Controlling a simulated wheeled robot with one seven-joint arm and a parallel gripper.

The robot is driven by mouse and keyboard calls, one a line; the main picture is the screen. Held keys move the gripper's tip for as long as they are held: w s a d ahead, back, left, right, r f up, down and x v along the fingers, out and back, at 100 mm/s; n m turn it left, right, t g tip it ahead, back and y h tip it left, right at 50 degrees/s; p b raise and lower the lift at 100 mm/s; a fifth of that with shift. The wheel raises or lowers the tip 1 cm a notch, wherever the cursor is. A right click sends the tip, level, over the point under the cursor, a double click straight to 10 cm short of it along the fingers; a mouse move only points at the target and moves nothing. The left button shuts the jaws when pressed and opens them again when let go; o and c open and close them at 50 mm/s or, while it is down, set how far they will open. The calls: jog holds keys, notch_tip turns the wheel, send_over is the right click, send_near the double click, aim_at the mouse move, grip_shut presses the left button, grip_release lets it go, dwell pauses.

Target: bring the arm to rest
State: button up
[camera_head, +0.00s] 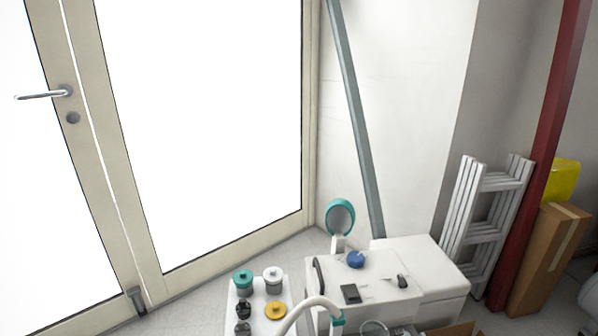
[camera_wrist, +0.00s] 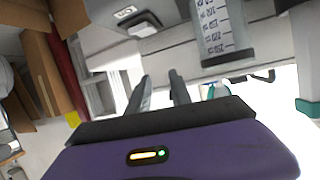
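My gripper (camera_wrist: 160,76) shows in the wrist view, with its purple body along the bottom edge and two dark fingers pointing up the picture. The fingers stand apart with a gap between them, and I see nothing held in it. I cannot make out my gripper in the head view. A clear cylinder with blue graduation marks (camera_wrist: 219,25) is near the fingers, up and to the right in the wrist view. It looks apart from them.
White compressor housings (camera_head: 420,258) stand low in the head view, with a blue round knob (camera_head: 355,259) on top. Jars, including a teal-lidded one (camera_head: 243,277), stand left of them. A ladder (camera_head: 485,215), red post (camera_head: 545,150) and cardboard box (camera_head: 548,255) are at right.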

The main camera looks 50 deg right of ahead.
jog(key=a+r+n+t+y, duration=0.2)
jog(key=a+r+n+t, duration=0.3)
jog(key=a, duration=0.7)
jog(key=a+r+n+t+y, duration=0.2)
jog(key=a+r, duration=0.6)
jog(key=a, duration=0.3)
jog(key=s+a+r+n+y, duration=0.2)
jog(key=s+a+y, duration=0.2)
jog(key=a, duration=0.3)
jog(key=s+a+r+n+y, duration=0.1)
jog(key=s+a+n+y, duration=0.2)
jog(key=a, duration=0.4)
notch_tip(320, 180, up, 23)
jog(key=m+p, duration=0.1)
jog(key=p, duration=2.2)
jog(key=shift+d+g, duration=0.3)
jog(key=shift+s, duration=0.15)
